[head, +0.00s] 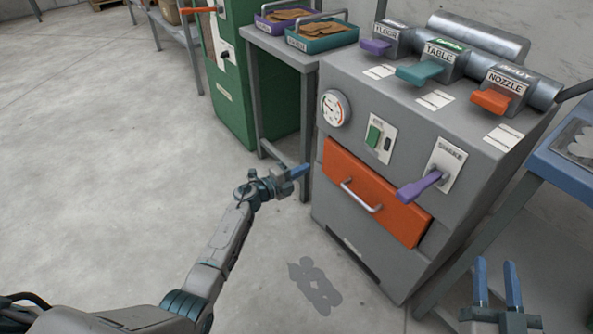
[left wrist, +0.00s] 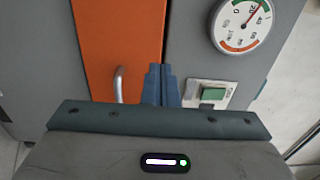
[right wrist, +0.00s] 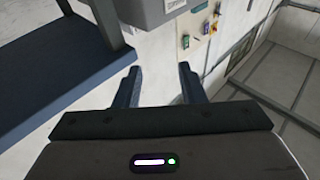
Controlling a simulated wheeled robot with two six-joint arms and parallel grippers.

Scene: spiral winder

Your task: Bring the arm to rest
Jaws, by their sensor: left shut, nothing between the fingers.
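My left arm comes in from the lower left of the head view. My left gripper (head: 300,171) is shut and empty, in the air left of the grey machine's orange drawer. In the left wrist view its closed blue fingers (left wrist: 160,86) show in front of the orange drawer, beside the green switch. My right gripper (head: 497,285) is at the lower right of the head view, its two blue fingers apart and pointing up. In the right wrist view the fingers (right wrist: 158,88) are spread with nothing between them.
The grey machine (head: 345,245) carries a gauge (head: 335,108), an orange drawer (head: 375,195), a purple lever (head: 420,186) and three labelled levers on top. A blue-topped table (head: 565,170) stands at the right. A side table holds two trays beside a green cabinet (head: 228,70). Floor at the left is clear.

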